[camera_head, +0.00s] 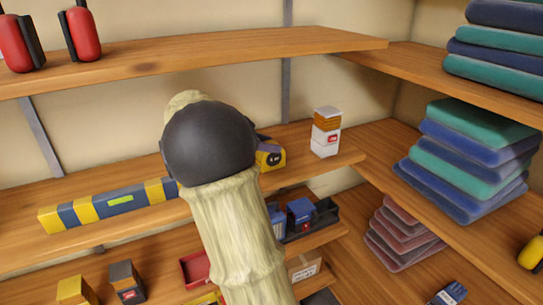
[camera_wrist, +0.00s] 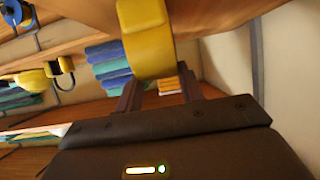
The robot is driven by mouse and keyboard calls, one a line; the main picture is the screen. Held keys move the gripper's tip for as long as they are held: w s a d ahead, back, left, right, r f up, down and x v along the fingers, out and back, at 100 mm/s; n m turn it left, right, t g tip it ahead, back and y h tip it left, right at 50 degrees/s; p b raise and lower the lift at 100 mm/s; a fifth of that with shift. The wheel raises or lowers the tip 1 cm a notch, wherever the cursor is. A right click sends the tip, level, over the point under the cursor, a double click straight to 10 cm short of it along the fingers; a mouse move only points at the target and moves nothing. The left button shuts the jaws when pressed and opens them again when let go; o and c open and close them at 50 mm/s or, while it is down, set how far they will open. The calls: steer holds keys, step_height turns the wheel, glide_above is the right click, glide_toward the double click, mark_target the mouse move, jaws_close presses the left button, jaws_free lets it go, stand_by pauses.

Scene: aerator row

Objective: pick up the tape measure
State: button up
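The tape measure (camera_head: 271,157) is yellow and black and sits on the middle shelf, just right of my wrist in the head view. My arm hides its left part. In the wrist view a large yellow body (camera_wrist: 148,45), which looks like the tape measure, is close beyond the fingers. My gripper (camera_wrist: 160,88) has its two dark fingers apart, with a gap between them. The yellow body overlaps the left finger and lies left of the right one. I cannot tell whether either finger touches it. In the head view the gripper is mostly hidden.
An upper shelf (camera_head: 200,55) runs above. Folded towels (camera_head: 470,160) are stacked at right.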

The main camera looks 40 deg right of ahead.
steer(key=c, duration=0.5)
steer(key=shift+o, duration=0.2)
steer(key=shift+s+r+b, duration=0.1)
steer(key=shift+r+b, duration=0.15)
steer(key=shift+b, duration=0.05)
step_height(320, 180, up, 7)
steer(key=shift+s+f, duration=0.1)
steer(key=shift+f, duration=0.1)
steer(key=s+a+b, duration=0.2)
steer(key=s, duration=0.7)
steer(key=s+a+b, duration=0.2)
steer(key=s+b, duration=0.1)
steer(key=s, duration=0.7)
steer(key=shift+a, duration=0.35)
